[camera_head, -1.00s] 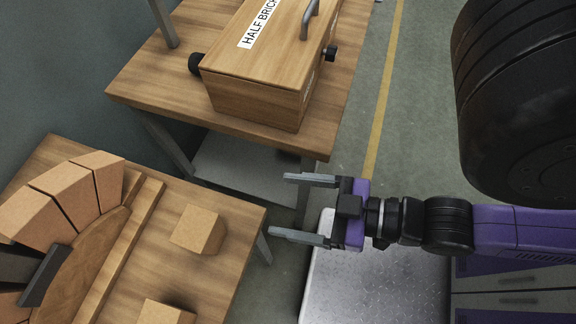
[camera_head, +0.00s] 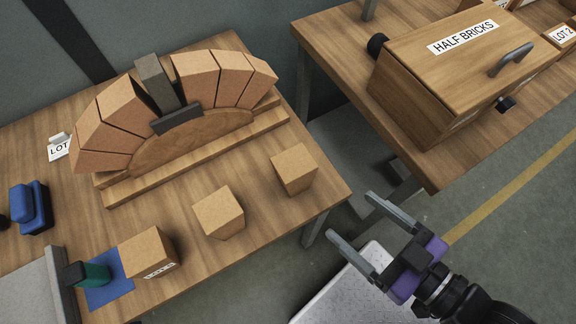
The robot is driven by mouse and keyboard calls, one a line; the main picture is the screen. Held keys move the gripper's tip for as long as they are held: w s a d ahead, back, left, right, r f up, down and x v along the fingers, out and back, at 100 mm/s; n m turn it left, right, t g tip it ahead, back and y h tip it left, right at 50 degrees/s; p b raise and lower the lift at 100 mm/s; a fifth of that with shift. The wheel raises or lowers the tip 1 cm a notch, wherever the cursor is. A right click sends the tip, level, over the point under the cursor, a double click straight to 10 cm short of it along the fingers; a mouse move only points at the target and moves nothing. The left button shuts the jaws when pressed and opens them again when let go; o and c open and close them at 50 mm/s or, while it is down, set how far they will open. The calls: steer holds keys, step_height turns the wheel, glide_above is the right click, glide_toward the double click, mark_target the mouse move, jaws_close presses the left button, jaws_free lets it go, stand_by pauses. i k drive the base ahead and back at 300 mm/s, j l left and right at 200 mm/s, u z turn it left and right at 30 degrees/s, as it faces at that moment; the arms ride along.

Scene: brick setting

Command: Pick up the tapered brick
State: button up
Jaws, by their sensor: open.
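Two loose tan bricks lie on the wooden table in front of the arch. The middle brick (camera_head: 218,212) looks narrower toward its lower end, like a tapered brick. The right brick (camera_head: 294,168) looks blockier and lies nearer the table's right corner; I cannot tell surely whether it tapers too. My gripper (camera_head: 352,217) is open and empty, off the table's right corner, its fingers pointing up and left toward the bricks. It touches neither.
An arch of tapered bricks (camera_head: 225,78) stands on a wooden form (camera_head: 190,142) behind them. A labelled brick (camera_head: 148,252) sits by a blue mat (camera_head: 108,285). The half-bricks box (camera_head: 410,100) is on another table (camera_head: 325,45). Bare tabletop surrounds the loose bricks.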

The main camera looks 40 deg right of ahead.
mark_target(295, 167)
steer(key=k+j, duration=0.1)
steer(key=j, duration=0.45)
steer(key=k+j, duration=0.1)
steer(key=j, duration=0.45)
steer(key=k+j, duration=0.1)
steer(key=j, duration=0.5)
steer(key=u, duration=0.05)
